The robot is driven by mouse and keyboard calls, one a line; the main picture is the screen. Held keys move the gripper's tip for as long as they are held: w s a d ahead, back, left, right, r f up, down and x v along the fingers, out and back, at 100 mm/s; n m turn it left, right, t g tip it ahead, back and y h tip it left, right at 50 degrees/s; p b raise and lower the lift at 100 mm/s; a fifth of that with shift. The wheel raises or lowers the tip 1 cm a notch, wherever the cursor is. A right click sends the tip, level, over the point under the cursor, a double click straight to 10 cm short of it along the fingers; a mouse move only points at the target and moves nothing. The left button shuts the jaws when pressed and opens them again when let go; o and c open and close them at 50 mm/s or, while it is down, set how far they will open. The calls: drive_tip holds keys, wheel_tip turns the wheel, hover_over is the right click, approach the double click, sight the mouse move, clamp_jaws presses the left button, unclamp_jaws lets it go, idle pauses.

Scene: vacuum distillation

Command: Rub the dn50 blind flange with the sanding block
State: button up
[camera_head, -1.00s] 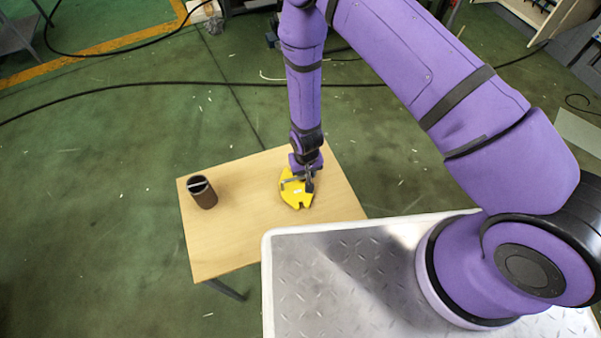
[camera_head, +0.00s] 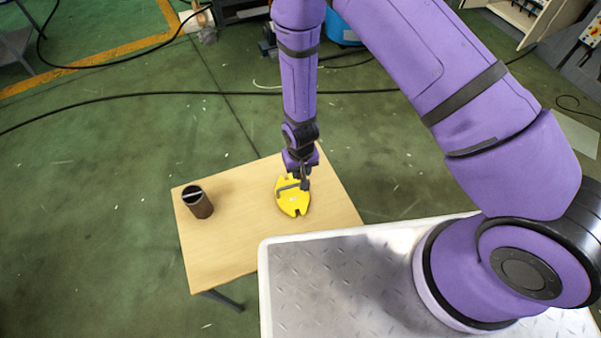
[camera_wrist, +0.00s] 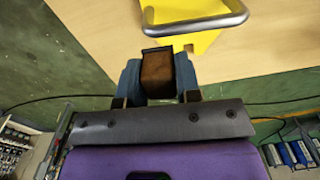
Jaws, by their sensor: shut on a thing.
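My gripper (camera_wrist: 158,88) is shut on a small brown block with a dark top edge, which looks like the sanding block (camera_wrist: 157,70). In the head view my gripper (camera_head: 297,178) is over the far part of a flat yellow piece (camera_head: 292,204) on the wooden table. The yellow piece has notched edges and a grey bent bar handle (camera_wrist: 200,24), and it also shows in the wrist view (camera_wrist: 180,11). It may be the dn50 blind flange; no other flange shows clearly. I cannot tell whether the block touches it.
A dark brown open cylinder with a light strip across its mouth (camera_head: 197,202) stands on the left of the small wooden table (camera_head: 230,240). The table between them is clear. My metal-topped base adjoins the table's near right. A black cable (camera_head: 120,97) crosses the green floor.

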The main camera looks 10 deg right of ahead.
drive_tip(key=shift+r, duration=0.2)
drive_tip(key=shift+r, duration=1.4)
drive_tip(key=shift+s, duration=0.1)
